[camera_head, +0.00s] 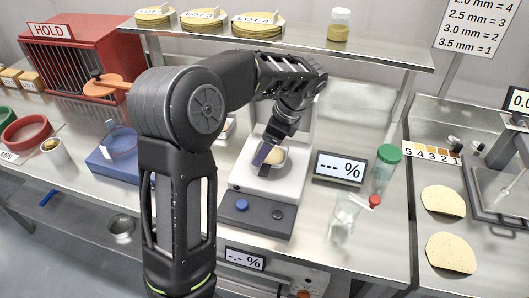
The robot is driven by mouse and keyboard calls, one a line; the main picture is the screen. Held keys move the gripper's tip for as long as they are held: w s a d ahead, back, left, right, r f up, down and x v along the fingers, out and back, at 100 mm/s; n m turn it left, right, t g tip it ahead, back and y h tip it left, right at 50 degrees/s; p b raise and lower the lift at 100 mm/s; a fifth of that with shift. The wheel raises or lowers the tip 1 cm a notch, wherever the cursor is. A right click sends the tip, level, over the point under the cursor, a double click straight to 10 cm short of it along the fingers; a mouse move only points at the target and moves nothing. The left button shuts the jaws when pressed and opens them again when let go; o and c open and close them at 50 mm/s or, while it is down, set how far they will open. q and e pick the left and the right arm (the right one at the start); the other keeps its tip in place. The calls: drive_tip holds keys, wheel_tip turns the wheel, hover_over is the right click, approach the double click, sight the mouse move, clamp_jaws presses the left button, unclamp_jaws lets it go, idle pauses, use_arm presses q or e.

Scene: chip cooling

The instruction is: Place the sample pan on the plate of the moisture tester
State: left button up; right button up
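The moisture tester (258,213) is a white and dark grey unit with a blue button and a raised lid behind it. A small pale pan (275,163) with tan contents is at its plate area. My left gripper (268,150) points down at the pan, its bluish fingertip overlapping the pan's left side. The finger hides part of the pan, so I cannot tell whether it grips the rim or whether the pan rests fully on the plate.
A percent display (340,168), a green-lidded jar (384,170) and a clear container with a red cap (346,215) stand right of the tester. A blue device (112,160) is left. A shelf (300,42) with chip stacks runs above. Two chips (450,252) lie on the right.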

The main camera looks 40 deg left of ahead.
sight(273, 155)
use_arm(q)
wheel_tip(273, 155, down, 2)
drive_tip(key=shift+f, duration=0.4)
drive_tip(key=shift+f, duration=0.2)
drive_tip(key=o, duration=1.3)
drive_tip(key=shift+r, duration=0.15)
drive_tip(key=v, duration=0.5)
drive_tip(key=shift+w+d+r, duration=0.1)
drive_tip(key=shift+r, duration=0.25)
drive_tip(key=shift+p+v, duration=2.25)
drive_tip(key=shift+v, duration=0.9)
